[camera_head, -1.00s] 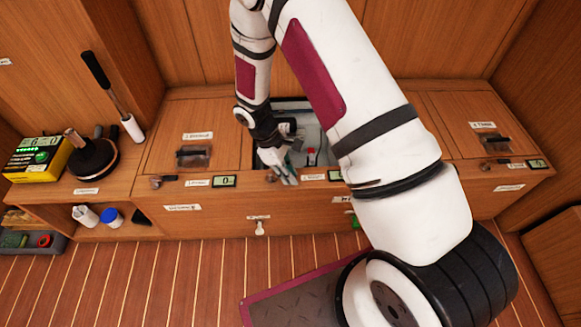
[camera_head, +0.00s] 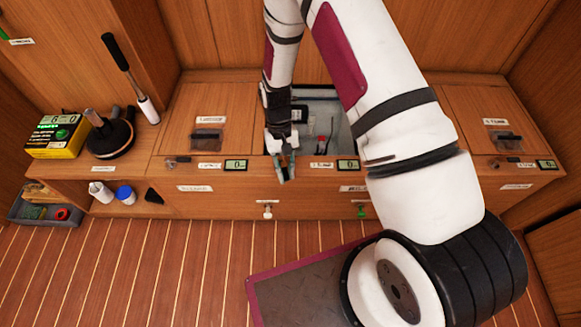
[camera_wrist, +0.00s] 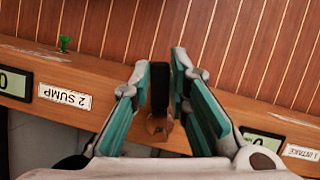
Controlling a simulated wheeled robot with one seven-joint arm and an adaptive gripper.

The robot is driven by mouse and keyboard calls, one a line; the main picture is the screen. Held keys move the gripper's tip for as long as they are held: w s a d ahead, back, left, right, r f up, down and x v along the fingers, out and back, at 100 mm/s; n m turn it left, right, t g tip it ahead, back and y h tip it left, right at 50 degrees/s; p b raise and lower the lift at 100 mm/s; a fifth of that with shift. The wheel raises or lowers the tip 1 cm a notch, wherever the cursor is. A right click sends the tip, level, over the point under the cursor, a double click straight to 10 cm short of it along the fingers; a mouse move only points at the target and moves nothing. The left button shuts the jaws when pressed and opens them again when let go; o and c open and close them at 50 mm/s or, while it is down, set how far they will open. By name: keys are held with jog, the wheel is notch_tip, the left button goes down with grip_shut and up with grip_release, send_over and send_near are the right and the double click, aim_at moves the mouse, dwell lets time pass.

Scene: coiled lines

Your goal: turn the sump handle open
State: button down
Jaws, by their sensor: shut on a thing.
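The sump handle (camera_wrist: 160,88) has a black grip and a brass-coloured base. In the wrist view it stands between my fingers, its grip pointing over the counter's front edge toward the floor. The "2 SUMP" label (camera_wrist: 64,97) is beside it on the counter edge; in the head view this label (camera_head: 321,166) is just right of my gripper. My gripper (camera_wrist: 160,65), with teal pads, is shut on the handle. In the head view my gripper (camera_head: 286,172) is at the front edge, and it hides the handle.
An open bay (camera_head: 320,115) lies behind my gripper, with my arm across its right. A display (camera_head: 347,166) reads 0. The intake handle (camera_head: 175,160) is left. A white knob (camera_head: 267,211) and green knob (camera_head: 361,211) are on the front panel.

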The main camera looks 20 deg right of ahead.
jog(key=shift+w+a+m+y, duration=0.1)
jog(key=shift+a+m+y, duration=0.25)
jog(key=shift+m, duration=0.4)
jog(key=shift+w+a+m+y, duration=0.1)
jog(key=shift+a+m+y, duration=0.25)
jog(key=shift+m, duration=0.4)
jog(key=shift+a, duration=0.1)
jog(key=c, duration=1.5)
grip_release()
notch_tip(320, 180, up, 11)
send_over(281, 163)
